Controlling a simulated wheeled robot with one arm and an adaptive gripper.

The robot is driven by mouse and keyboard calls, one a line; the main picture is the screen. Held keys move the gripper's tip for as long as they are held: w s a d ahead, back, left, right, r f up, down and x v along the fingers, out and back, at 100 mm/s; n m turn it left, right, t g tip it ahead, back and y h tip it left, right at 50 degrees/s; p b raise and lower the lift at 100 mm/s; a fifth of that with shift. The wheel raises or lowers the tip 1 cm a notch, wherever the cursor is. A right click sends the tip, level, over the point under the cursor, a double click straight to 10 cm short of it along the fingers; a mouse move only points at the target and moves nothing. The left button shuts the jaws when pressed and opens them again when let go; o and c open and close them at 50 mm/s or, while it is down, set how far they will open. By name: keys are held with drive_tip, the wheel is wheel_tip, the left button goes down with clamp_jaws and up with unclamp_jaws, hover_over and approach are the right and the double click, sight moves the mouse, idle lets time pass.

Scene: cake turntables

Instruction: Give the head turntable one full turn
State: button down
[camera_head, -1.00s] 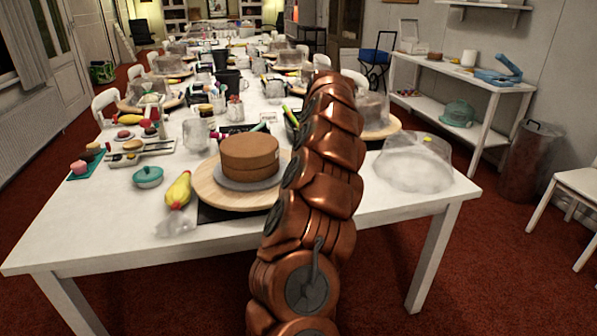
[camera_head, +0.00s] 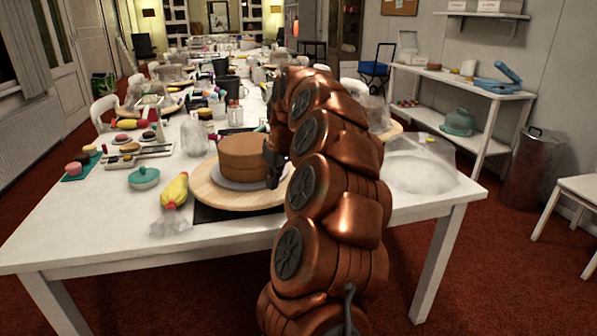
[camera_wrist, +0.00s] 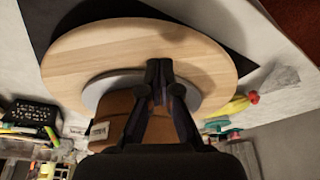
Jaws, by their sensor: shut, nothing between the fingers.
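The head turntable (camera_head: 212,194) is a round pale wooden disc on a dark mat at the near end of the white table. A brown two-layer cake (camera_head: 243,152) stands on a grey round board in its middle. In the wrist view the wooden disc (camera_wrist: 85,55) fills the upper middle, with the cake (camera_wrist: 113,112) below it, partly hidden by my fingers. My gripper (camera_head: 273,180) is at the right side of the cake, low over the disc. In the wrist view its dark fingertips (camera_wrist: 158,68) are together and empty, over the disc. I cannot tell whether they touch it.
A yellow piping bag (camera_head: 175,190) lies close to the disc's left, with a teal lidded pot (camera_head: 144,178) beyond. A clear dome (camera_head: 420,165) stands at the table's right. The table's front left is clear.

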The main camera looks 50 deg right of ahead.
drive_tip(key=shift+w+a, duration=0.1)
drive_tip(key=shift+a, duration=0.35)
drive_tip(key=shift+f, duration=0.2)
